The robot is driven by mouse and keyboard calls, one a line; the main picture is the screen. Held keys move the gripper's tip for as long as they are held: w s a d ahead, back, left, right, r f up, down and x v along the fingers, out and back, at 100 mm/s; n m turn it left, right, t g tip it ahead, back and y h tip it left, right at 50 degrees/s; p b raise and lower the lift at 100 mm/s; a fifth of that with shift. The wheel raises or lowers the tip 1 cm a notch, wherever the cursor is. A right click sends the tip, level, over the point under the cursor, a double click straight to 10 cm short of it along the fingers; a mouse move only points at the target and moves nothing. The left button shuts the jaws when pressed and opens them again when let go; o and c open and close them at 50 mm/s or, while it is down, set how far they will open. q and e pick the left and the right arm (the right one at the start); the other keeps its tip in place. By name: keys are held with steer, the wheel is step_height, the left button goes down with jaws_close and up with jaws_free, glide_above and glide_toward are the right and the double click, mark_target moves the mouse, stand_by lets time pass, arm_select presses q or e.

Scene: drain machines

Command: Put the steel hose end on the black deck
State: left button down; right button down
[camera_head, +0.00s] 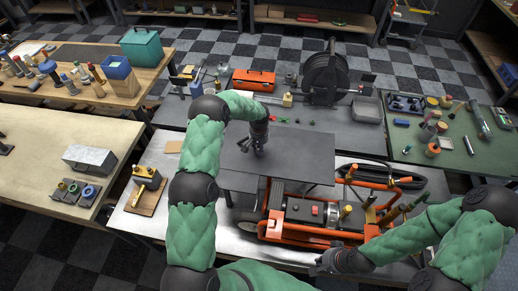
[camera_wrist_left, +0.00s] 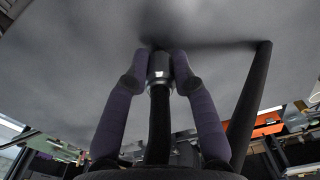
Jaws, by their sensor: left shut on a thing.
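The black deck (camera_head: 302,158) is a flat dark plate in the middle of the head view, above the orange-framed machine. My left gripper (camera_head: 257,150) is over its left part, pointing down. In the left wrist view my left gripper (camera_wrist_left: 160,82) is shut on the steel hose end (camera_wrist_left: 159,66), a short silver fitting on a black hose. The fitting's tip is close to the grey deck surface (camera_wrist_left: 80,60); I cannot tell whether it touches. In the head view the gripper hides the fitting. My right gripper (camera_head: 322,266) is low at the front; its fingers are unclear.
The orange-framed machine (camera_head: 315,212) stands right below the deck. Behind are a black hose reel (camera_head: 325,77), an orange toolbox (camera_head: 254,80) and a grey tray (camera_head: 367,109). A green-topped bench (camera_head: 455,160) with tools is at right. The deck's right part is clear.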

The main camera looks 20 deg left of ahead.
arm_select(q)
steer(key=shift+f, duration=0.1)
steer(key=c, duration=0.9)
jaws_free()
steer(key=shift+c, duration=0.2)
step_height(320, 180, up, 12)
